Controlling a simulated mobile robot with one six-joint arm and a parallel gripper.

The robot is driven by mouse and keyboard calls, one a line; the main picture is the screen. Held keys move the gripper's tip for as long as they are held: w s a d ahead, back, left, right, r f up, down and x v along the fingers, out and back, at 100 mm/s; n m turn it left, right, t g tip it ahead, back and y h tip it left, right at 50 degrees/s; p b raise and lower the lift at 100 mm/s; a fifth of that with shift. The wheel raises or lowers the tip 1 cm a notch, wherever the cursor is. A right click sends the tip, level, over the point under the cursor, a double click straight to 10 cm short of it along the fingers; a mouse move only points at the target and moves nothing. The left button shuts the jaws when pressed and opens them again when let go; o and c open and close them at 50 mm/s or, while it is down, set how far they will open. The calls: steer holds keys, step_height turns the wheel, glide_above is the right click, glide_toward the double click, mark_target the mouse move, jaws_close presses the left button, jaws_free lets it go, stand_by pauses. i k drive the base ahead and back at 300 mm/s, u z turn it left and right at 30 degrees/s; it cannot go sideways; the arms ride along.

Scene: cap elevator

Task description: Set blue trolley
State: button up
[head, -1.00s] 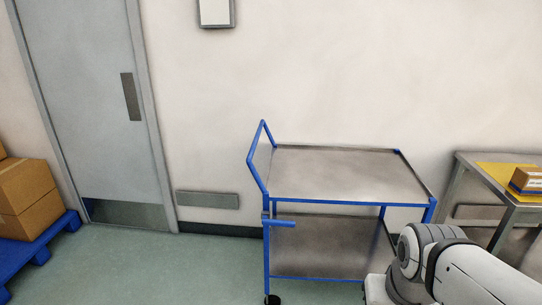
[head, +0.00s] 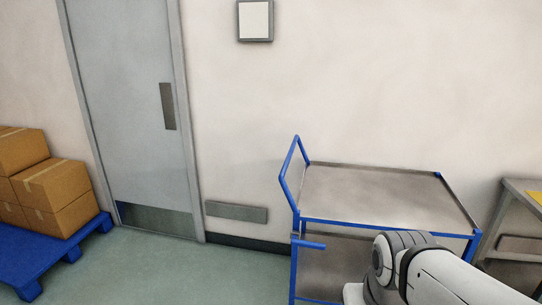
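The blue trolley (head: 384,225) stands against the wall at right of centre in the head view. It has a blue frame, a bare grey top shelf and a lower shelf (head: 330,268). Its raised blue push handle (head: 289,170) is at its left end, and a short blue bar sticks out below the top shelf. My arm's white and grey links cover its lower right part. My gripper is not in view.
A grey door (head: 130,110) is at the left. Cardboard boxes (head: 50,190) stand on a blue pallet (head: 42,262) at the far left. A grey table (head: 516,198) is right of the trolley. The floor (head: 190,270) between pallet and trolley is clear.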

mark_target(371, 198)
steer(key=u, duration=0.3)
steer(key=i, duration=1.6)
steer(key=z, duration=0.5)
steer(key=k, duration=0.65)
steer(key=z, duration=0.2)
steer(key=i, duration=0.7)
steer(key=u, duration=0.15)
